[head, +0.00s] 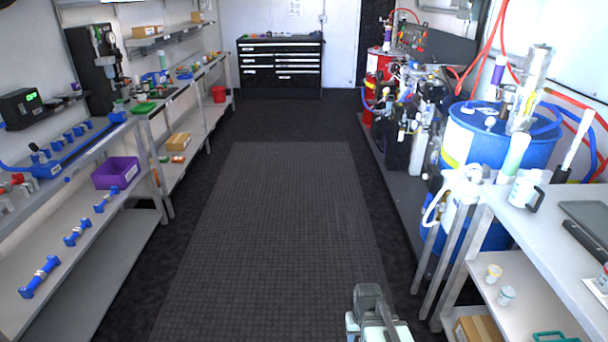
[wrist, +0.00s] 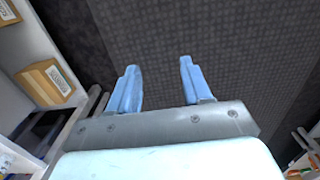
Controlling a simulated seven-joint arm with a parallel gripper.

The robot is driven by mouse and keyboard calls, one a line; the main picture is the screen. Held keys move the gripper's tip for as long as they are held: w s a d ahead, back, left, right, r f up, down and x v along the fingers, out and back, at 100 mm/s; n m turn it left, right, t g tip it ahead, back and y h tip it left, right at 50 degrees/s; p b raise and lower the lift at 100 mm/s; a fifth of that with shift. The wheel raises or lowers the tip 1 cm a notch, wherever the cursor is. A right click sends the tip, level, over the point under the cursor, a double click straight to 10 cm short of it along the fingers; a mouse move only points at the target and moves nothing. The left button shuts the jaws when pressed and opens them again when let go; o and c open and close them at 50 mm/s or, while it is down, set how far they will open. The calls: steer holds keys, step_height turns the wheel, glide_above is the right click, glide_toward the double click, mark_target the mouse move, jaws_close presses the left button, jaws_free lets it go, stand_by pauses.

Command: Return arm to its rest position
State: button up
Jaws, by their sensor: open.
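My gripper (wrist: 160,84) shows in the wrist view with its two blue fingers spread apart. Nothing is between them, and dark floor shows beyond. In the head view, part of my arm's end appears at the bottom, right of centre, over the floor near the right workbench. The fingers cannot be made out there.
The matted aisle (head: 265,230) is clear. Shelves on the left hold blue fittings and a purple bin (head: 116,173). On the right stand a blue drum (head: 486,135) with hoses and a workbench (head: 545,225). A black tool chest (head: 280,66) stands at the back.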

steer(key=s+f+g, duration=0.3)
steer(key=s+f, duration=0.6)
steer(key=s, duration=0.5)
steer(key=s+f+g, duration=0.3)
steer(key=s+f, duration=0.6)
steer(key=s, duration=0.5)
steer(key=shift+s+f, duration=0.15)
steer(key=shift+f, duration=0.1)
